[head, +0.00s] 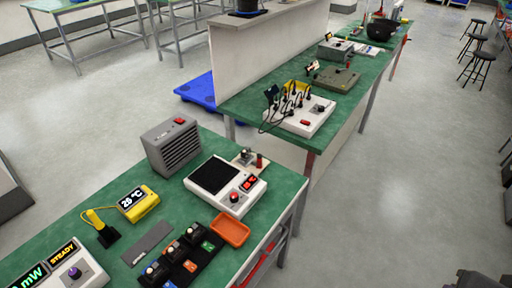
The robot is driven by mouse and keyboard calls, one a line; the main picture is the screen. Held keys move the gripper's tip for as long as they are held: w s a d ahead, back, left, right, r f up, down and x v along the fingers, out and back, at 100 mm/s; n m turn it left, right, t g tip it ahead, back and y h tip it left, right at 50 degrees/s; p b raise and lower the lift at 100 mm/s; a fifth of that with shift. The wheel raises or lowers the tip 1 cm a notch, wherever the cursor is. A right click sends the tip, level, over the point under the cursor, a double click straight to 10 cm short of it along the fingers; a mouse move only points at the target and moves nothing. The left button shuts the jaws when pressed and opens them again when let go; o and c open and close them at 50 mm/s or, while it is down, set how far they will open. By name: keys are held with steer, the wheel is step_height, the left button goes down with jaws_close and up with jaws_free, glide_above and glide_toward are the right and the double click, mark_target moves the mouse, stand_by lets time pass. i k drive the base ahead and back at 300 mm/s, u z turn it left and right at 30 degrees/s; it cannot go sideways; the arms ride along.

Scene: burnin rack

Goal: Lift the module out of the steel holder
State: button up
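A small steel-coloured holder (239,160) stands on the green bench at the back edge of a white device. A small dark piece with a pale round top (246,153) sits in it, and a red post (259,160) stands at its right; I cannot tell for sure that the piece is the module. Several black blocks with round tops stand in a row on a black strip, one of them at the near end (155,272). My gripper is not in view.
The white device (250,196) has a black panel and red buttons. Around it are a grey finned box (172,146), an orange tray (231,230), a yellow 20 °C display (138,203), a yellow-handled tool (96,219) and a grey plate (148,243). Open floor (370,200) lies right.

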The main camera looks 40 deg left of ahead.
mark_target(245, 153)
steer(key=i, duration=2.15)
steer(key=u, duration=2.9)
